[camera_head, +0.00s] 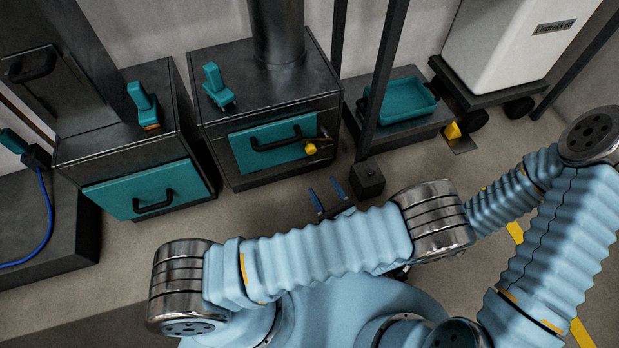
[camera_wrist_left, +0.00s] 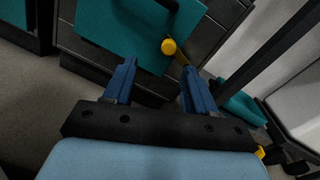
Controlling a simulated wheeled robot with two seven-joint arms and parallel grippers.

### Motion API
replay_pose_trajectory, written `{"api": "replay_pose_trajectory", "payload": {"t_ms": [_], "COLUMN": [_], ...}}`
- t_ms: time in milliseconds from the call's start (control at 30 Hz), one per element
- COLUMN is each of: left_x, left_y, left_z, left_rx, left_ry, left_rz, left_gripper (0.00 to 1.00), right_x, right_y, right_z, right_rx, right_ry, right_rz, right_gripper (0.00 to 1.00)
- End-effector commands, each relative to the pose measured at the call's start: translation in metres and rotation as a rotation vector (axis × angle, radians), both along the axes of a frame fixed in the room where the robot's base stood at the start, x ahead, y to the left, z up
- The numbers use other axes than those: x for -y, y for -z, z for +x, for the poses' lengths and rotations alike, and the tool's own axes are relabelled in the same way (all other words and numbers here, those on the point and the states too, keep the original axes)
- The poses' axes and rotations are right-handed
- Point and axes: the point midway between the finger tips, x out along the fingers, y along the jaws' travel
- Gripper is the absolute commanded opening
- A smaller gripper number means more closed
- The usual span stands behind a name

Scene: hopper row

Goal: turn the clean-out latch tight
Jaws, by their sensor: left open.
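The clean-out latch is a small yellow knob with a short lever (camera_head: 312,148), at the right edge of the teal hatch door (camera_head: 240,152) on the middle dark hopper base. In the left wrist view the round yellow knob (camera_wrist_left: 169,46) shows near the top, with its lever running down to the right, partly behind a finger. My left gripper (camera_head: 327,194) is open and empty, in front of and below the latch in the head view. Its blue fingers (camera_wrist_left: 158,68) point towards the door, apart from the knob. My right gripper is not in view.
A black handle (camera_head: 277,142) crosses the door. A dark post on a block foot (camera_head: 367,180) stands right of my left gripper. Another hopper with a teal door (camera_head: 145,190) is at left. A teal tray (camera_head: 402,101) and a white wheeled unit (camera_head: 515,45) are at right.

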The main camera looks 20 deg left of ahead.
Motion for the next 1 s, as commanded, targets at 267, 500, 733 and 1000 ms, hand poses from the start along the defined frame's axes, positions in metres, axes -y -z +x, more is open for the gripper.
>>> {"api": "replay_pose_trajectory", "payload": {"t_ms": [267,500,733,1000], "left_x": [0.005,-0.026,-0.051,-0.061], "left_y": [0.015,0.016,0.016,0.015], "left_z": [0.016,0.062,0.098,0.114], "left_rx": [-0.043,-0.04,-0.04,-0.041], "left_ry": [0.119,0.114,0.115,0.115], "left_rz": [0.075,0.071,0.071,0.07], "left_gripper": [0.56,0.56,0.56,0.56], "right_x": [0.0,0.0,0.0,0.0], "right_y": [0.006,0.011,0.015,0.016], "right_z": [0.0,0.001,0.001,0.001], "right_rx": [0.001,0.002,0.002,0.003], "right_ry": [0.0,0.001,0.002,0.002], "right_rz": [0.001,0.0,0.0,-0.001], "right_gripper": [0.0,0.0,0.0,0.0]}}
